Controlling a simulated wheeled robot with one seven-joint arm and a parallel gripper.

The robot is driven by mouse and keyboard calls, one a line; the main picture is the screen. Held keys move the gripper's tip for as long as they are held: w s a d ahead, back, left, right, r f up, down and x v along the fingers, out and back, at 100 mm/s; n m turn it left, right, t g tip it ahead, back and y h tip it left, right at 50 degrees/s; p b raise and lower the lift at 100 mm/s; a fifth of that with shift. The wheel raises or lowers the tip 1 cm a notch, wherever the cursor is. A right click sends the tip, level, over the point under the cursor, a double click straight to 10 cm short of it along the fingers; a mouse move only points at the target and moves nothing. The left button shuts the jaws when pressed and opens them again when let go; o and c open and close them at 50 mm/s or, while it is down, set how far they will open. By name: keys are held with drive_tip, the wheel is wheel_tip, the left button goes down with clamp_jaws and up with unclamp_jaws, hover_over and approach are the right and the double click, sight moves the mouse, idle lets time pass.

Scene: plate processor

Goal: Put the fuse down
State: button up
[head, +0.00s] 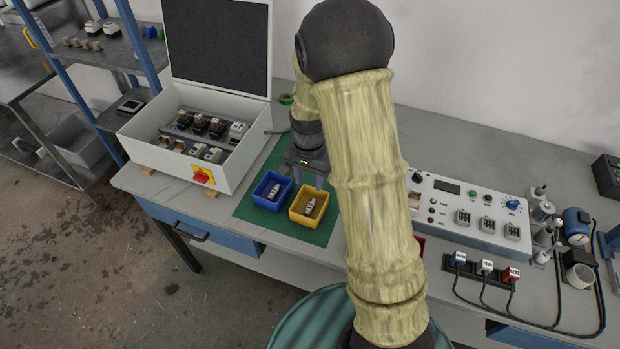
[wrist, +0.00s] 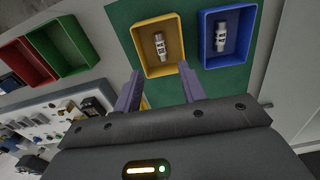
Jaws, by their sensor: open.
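A yellow bin (head: 304,222) and a blue bin (head: 264,205) stand side by side on a green mat (head: 318,236). One pale fuse (head: 309,206) lies in the yellow bin; it also shows in the wrist view (wrist: 159,44). Another fuse (head: 274,192) lies in the blue bin and shows in the wrist view (wrist: 221,37). My gripper (wrist: 160,72) is open, with nothing between its fingers. In the wrist view its fingertips point toward the yellow bin's near edge, one at each side. In the head view it is above and behind the two bins.
A white open case (head: 150,150) with electrical parts stands left of the mat. A control panel (head: 465,222) with plugs and cables is to the right. A red bin (wrist: 22,66) and a green bin (wrist: 68,46) show in the wrist view. Some mat around the bins is bare.

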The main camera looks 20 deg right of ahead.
drive_tip(key=s+r+n+t, duration=0.2)
drive_tip(key=s+r+n, duration=0.5)
drive_tip(key=s, duration=0.7)
wheel_tip(320, 180, up, 2)
drive_tip(key=shift+d+r+n+t, duration=0.1)
drive_tip(key=shift+d+n+t, duration=0.2)
drive_tip(key=shift+n, duration=0.1)
drive_tip(key=shift+c, duration=1)
